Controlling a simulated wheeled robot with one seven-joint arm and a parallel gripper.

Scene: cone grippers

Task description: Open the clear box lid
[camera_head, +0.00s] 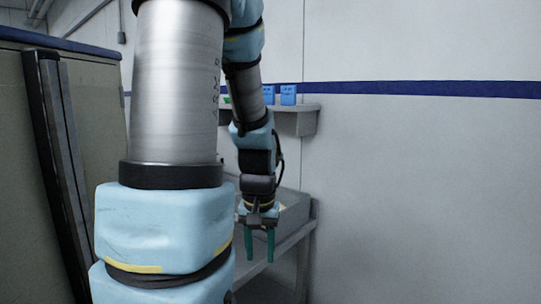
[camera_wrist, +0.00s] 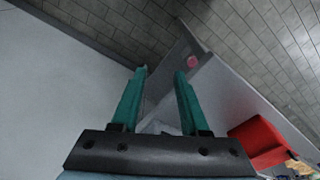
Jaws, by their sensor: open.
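I cannot make out a clear box or its lid in either view. My gripper (camera_head: 260,258) hangs with its two green fingers pointing down, in front of the grey bench (camera_head: 289,247) in the head view. In the wrist view my gripper (camera_wrist: 161,71) has its fingers apart with nothing held between them. A small pale patch shows low between the fingers there, too unclear to name. My own arm hides much of the bench in the head view.
A wall shelf (camera_head: 298,121) holds small blue boxes (camera_head: 288,94) above the bench. A tall dark-edged panel (camera_head: 95,150) stands at left. The wrist view shows a red object (camera_wrist: 258,140) at lower right, a small pink round thing (camera_wrist: 193,62) and tiled floor.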

